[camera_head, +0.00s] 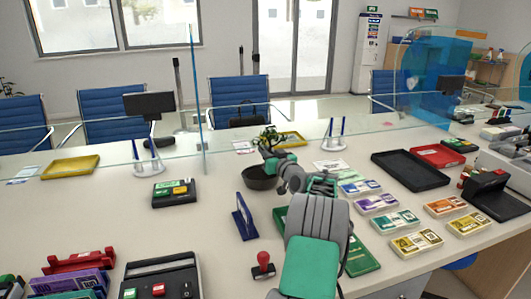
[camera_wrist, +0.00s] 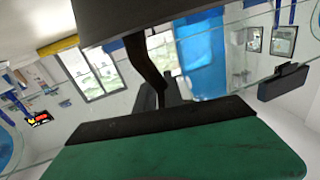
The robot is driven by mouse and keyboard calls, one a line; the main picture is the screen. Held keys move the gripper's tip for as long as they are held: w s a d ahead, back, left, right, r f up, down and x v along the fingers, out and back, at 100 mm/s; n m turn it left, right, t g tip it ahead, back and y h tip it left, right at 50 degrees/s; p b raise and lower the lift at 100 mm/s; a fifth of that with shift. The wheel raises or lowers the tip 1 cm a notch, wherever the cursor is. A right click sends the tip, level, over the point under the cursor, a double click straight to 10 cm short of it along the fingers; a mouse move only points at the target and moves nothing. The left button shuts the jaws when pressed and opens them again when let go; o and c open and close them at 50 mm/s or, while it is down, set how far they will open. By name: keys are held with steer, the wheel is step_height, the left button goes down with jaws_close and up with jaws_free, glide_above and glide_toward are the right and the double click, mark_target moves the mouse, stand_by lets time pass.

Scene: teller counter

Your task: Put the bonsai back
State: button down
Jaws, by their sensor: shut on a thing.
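The bonsai has green foliage (camera_head: 270,136) and a dark round pot (camera_head: 260,179). It is near the middle of the counter, on the near side of the glass screen. My gripper (camera_head: 272,153) is shut on the bonsai between foliage and pot. The plant looks roughly upright. I cannot tell whether the pot touches the counter. In the wrist view, the dark trunk (camera_wrist: 146,62) is close to my green, black-padded gripper (camera_wrist: 150,122), and the dark pot (camera_wrist: 170,18) fills the top edge. The foliage is hidden there.
A glass screen (camera_head: 110,148) runs just behind the plant. A blue stand (camera_head: 243,217) and red stamp (camera_head: 263,266) are nearer. A white pen holder (camera_head: 333,143), banknote bundles (camera_head: 376,203) and a black tray (camera_head: 410,170) lie right. The counter left of the pot is mostly clear.

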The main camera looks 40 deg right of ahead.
steer(key=shift+r, duration=0.15)
steer(key=c, duration=1.9)
jaws_free()
steer(key=shift+f, duration=0.25)
steer(key=o, duration=0.4)
steer(key=shift+o, duration=0.2)
steer(key=shift+r, duration=0.15)
steer(key=shift+s, duration=0.2)
steer(key=v, duration=0.7)
steer(key=shift+a, duration=0.2)
